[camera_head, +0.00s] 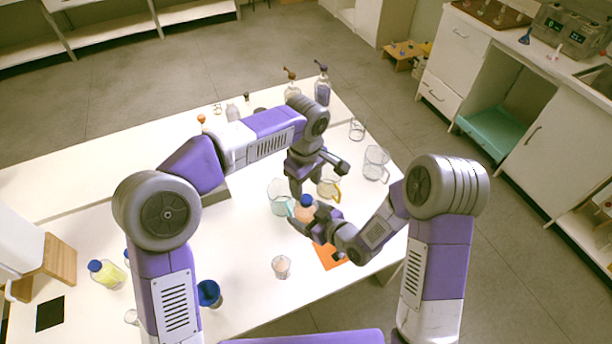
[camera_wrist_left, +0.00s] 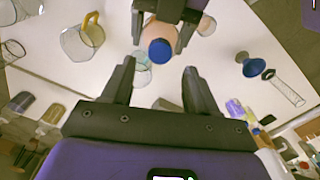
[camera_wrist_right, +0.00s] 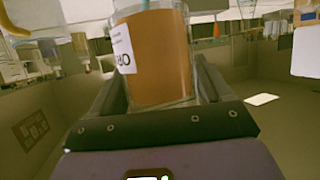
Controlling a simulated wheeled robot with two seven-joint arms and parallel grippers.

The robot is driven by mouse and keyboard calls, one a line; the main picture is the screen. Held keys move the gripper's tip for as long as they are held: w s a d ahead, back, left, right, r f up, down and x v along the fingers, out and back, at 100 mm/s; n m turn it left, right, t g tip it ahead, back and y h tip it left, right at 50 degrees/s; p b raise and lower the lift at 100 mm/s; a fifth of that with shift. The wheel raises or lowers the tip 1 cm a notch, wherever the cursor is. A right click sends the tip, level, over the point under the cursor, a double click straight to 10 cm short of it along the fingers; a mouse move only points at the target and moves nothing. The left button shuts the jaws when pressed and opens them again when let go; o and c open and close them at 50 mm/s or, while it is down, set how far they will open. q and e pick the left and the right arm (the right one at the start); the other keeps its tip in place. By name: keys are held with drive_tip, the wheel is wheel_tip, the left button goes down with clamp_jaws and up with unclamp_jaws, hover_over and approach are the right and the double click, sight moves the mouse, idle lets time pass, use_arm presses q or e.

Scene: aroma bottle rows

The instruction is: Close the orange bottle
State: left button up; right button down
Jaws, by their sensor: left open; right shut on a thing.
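The orange bottle (camera_head: 304,213) is held off to the right of the table's middle by my right gripper (camera_head: 314,222). Its blue cap (camera_head: 306,200) shows at its top. In the left wrist view the round blue cap (camera_wrist_left: 160,51) overlaps the orange bottle (camera_wrist_left: 163,30); I cannot tell whether it is tightened. In the right wrist view the orange bottle (camera_wrist_right: 160,60), with a white label, fills the space between the fingers; its top is cut off. My left gripper (camera_head: 318,176) is open and empty near the cap; its fingertips (camera_wrist_left: 158,74) point toward it.
Glass beakers stand close behind the bottle, including a clear beaker (camera_head: 280,196) and a yellow-handled beaker (camera_head: 329,187). An orange mat (camera_head: 326,258) and a small glass (camera_head: 281,267) lie in front. A yellow bottle (camera_head: 105,275) stands left. The table's middle left is fairly clear.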

sight(306, 199)
use_arm(q)
drive_tip(key=shift+f, duration=2.75)
